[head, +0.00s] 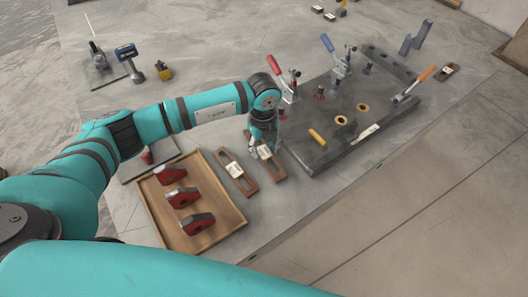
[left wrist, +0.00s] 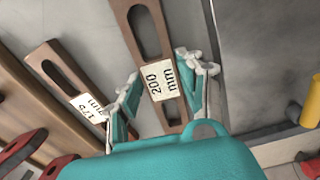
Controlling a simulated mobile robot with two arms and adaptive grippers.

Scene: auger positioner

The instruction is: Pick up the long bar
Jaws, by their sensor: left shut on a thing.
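The long bar (head: 276,174) is a brown slotted strip with a white label. In the left wrist view the label on this bar (left wrist: 161,80) reads 200 mm. My left gripper (head: 263,149) reaches down onto it from above. In the left wrist view the fingers of my left gripper (left wrist: 168,80) are shut on the bar at its label, one on each long side. I cannot tell whether the bar is off the table. A similar slotted bar (head: 237,170) lies to its left, apart from it; its label (left wrist: 87,105) seems to read 175 mm. My right gripper is not in view.
A wooden tray (head: 222,232) with several red-and-black blocks stands at the left. A dark fixture plate (head: 330,150) with toggle clamps is close on the right. A small labelled bar (head: 447,72) lies far right. Bare table shows in front of the held bar.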

